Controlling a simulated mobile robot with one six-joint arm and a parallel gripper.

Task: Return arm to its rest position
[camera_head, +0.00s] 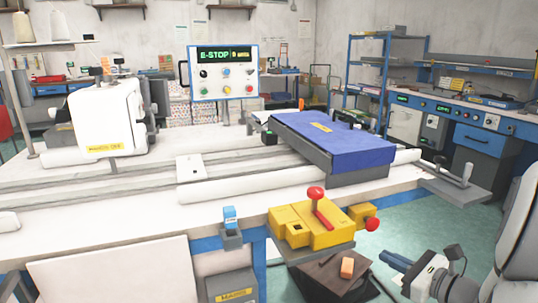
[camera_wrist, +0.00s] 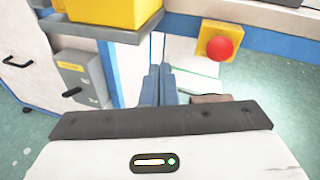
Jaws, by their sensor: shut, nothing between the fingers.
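My gripper (camera_head: 388,257) is at the lower right of the head view, low in front of the table and to the right of the yellow lever box (camera_head: 300,228). Its two blue-grey fingers (camera_wrist: 158,75) are together in the middle of the wrist view, with nothing between them. They are apart from the yellow box and its red button (camera_head: 372,224). The red button also shows at the upper right of the wrist view (camera_wrist: 222,47). The wrist housing hides what lies below it in the wrist view.
An orange block (camera_head: 347,268) lies on a dark surface left of my gripper. Blue cloth (camera_head: 335,142) covers the table's carriage. A white sewing head (camera_head: 105,118) stands left. Green floor (camera_head: 430,215) shows behind my arm.

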